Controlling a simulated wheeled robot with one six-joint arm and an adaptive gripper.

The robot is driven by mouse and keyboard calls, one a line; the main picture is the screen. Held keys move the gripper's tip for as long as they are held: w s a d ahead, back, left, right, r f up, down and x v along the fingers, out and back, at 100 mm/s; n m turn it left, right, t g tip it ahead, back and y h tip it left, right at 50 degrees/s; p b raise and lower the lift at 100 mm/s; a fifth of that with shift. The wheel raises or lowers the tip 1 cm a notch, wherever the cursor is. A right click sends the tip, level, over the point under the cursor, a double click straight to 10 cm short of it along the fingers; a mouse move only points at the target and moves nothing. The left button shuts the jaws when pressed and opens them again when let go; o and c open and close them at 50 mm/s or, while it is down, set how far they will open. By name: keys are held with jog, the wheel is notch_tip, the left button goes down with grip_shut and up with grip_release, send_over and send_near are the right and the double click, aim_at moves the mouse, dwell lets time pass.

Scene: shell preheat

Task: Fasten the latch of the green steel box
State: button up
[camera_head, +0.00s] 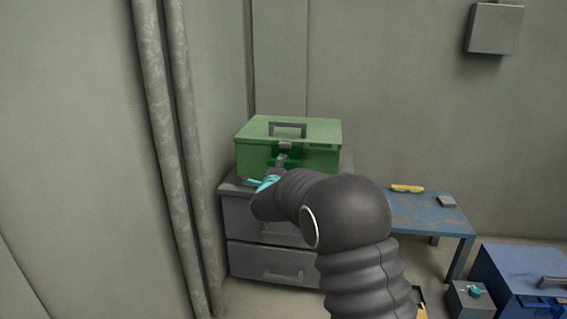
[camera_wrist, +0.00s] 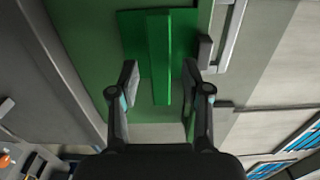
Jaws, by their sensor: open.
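The green steel box (camera_head: 310,132) stands on a grey drawer cabinet in the head view, and its lid looks shut. Its bright green latch shows in the wrist view as a plate with a raised bar (camera_wrist: 160,55). A small grey block (camera_wrist: 205,52) sits to the right of the plate. My gripper (camera_wrist: 160,78) is open, with one finger on each side of the bar and gaps on both sides. In the head view my gripper (camera_head: 281,163) is at the front of the box, and my arm hides part of that front. I cannot tell if the latch is fastened.
The grey cabinet (camera_head: 270,262) has drawers with handles. A blue table (camera_head: 425,215) to the right bears a yellow tool (camera_head: 407,188) and a small grey block (camera_head: 446,202). A blue box (camera_head: 520,270) is at the lower right. Pipes (camera_head: 170,130) run up the wall at left.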

jog(key=shift+w+d, duration=0.15)
jog(key=shift+w, duration=1.3)
grip_shut()
